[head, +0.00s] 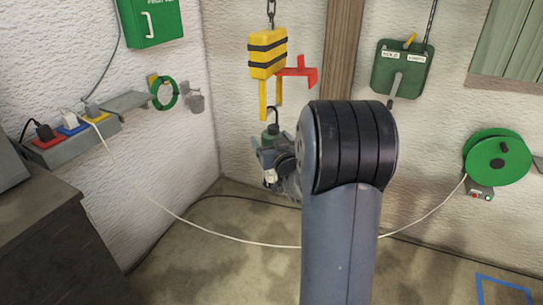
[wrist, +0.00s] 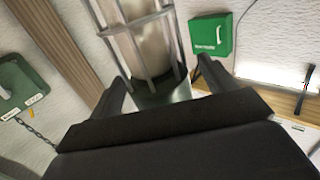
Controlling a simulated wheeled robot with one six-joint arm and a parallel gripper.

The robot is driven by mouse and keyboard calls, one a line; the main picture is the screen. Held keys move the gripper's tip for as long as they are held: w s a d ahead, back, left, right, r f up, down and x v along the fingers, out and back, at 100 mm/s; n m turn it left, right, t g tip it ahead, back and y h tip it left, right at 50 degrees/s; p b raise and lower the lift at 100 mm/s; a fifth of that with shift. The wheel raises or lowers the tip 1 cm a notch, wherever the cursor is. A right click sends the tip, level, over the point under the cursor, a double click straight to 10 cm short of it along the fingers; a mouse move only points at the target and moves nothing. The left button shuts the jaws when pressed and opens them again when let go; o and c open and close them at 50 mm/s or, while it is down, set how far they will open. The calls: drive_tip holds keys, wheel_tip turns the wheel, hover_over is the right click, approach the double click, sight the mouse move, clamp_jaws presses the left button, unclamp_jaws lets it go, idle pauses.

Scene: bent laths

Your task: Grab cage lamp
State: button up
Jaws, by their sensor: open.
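The cage lamp (wrist: 150,40) fills the upper middle of the wrist view, with pale metal bars around a cream-coloured glass and a green body (wrist: 165,96) at its lower end. My gripper (wrist: 163,78) is open, with one dark finger on each side of the lamp's green end. I cannot tell whether either finger touches it. In the head view the lamp's green part (head: 270,138) hangs by a dark hook under the yellow hoist block (head: 267,55). My gripper and the rest of the lamp are partly hidden behind my arm there.
A red bracket (head: 298,72) is on the wall beside the hoist. A shelf with sockets (head: 75,135) and a green ring (head: 165,93) are at left. A green reel (head: 497,157) is at right, and a white cable (head: 215,234) sags across the room.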

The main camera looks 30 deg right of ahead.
drive_tip(key=shift+w+d, duration=0.1)
drive_tip(key=shift+w, duration=0.7)
drive_tip(key=shift+r, duration=0.15)
clamp_jaws()
